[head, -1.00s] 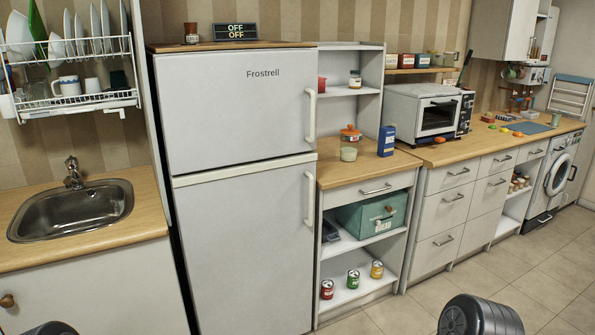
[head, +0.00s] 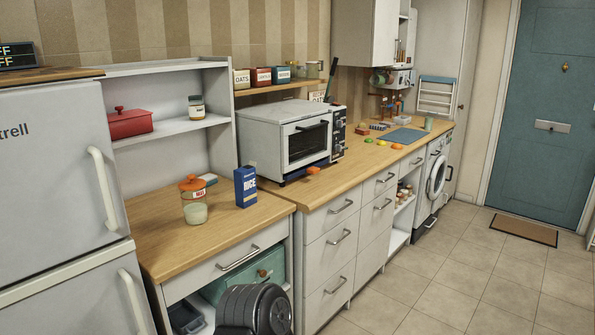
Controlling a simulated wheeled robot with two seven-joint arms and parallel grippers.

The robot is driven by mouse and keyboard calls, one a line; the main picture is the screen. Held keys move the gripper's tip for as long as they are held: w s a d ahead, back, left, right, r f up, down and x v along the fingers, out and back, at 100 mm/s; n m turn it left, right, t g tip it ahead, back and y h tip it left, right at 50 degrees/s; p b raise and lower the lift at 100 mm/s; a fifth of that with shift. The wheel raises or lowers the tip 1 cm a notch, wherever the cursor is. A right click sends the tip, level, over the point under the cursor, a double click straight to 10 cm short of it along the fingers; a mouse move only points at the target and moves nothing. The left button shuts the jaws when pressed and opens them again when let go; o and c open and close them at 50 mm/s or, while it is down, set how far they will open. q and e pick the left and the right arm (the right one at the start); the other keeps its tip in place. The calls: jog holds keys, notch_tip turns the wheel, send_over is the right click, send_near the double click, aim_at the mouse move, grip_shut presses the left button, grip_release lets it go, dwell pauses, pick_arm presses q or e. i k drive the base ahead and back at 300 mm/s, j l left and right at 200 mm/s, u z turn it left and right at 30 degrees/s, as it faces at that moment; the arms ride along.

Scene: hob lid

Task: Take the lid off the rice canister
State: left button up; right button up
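A clear glass canister (head: 194,209) with pale contents and a small red-and-white label stands upright on the wooden counter beside the fridge. I take it for the rice canister, but its label is too small to read surely. Its orange lid (head: 192,183), with a knob on top, sits on the canister's mouth. Neither of my grippers shows in the head view. Only a dark rounded part of my own arm shows at the bottom, in front of the cabinet.
A blue carton (head: 245,187) stands right of the canister, close to the toaster oven (head: 290,139). A red lidded dish (head: 129,123) and a small jar (head: 196,108) are on the shelf behind. The counter (head: 213,238) in front of the canister is clear.

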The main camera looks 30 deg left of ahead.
aim_at(192, 183)
jog(key=i+l, duration=0.1)
jog(key=i, duration=0.6)
jog(key=i+l+u, duration=0.1)
jog(key=i, duration=0.6)
jog(key=i+l, duration=0.15)
jog(key=i, duration=0.55)
jog(key=i+u, duration=0.2)
jog(key=i, duration=0.55)
jog(key=u, duration=4.05)
